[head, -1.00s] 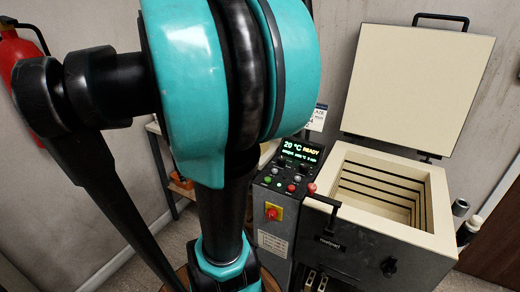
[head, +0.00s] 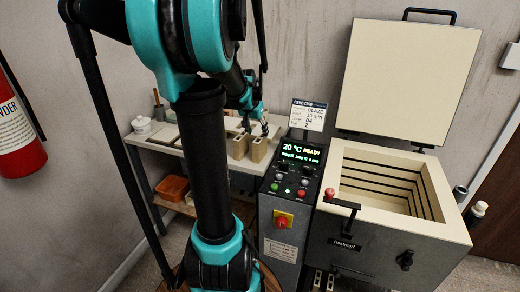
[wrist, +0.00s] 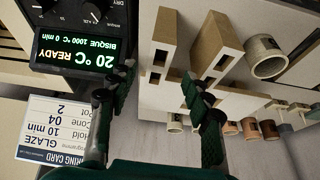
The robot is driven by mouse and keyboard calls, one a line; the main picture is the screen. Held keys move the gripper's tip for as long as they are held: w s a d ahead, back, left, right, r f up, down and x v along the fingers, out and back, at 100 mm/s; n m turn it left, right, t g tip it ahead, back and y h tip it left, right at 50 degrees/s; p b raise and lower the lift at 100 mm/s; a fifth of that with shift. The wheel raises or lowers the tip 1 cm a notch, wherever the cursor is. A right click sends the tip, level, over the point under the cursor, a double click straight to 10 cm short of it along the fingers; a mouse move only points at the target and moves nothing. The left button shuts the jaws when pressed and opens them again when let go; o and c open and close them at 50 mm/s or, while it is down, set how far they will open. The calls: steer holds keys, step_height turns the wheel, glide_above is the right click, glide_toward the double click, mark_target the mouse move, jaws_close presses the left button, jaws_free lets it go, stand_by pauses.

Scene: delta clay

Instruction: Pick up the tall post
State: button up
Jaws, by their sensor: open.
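Two pale, hollow square posts stand side by side on the shelf near its right end. In the head view one post (head: 238,147) is on the left and the other post (head: 259,150) on the right; I cannot tell for sure which is taller. The wrist view, which is upside down, shows two tan posts, one at the centre (wrist: 161,38) and one to its right (wrist: 218,42). My gripper (head: 257,119) is just above them. In the wrist view its fingers (wrist: 160,82) are apart, with nothing held between them.
The kiln control panel (head: 292,165) stands close to the right of the posts, with a firing card (head: 308,115) behind. The open kiln (head: 385,185) is farther right. Several cups (wrist: 248,128) show in the wrist view.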

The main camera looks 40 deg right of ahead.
mark_target(261, 148)
steer(key=x, duration=1.1)
steer(key=shift+s+f, duration=0.15)
steer(key=shift+f, duration=0.2)
jaws_close()
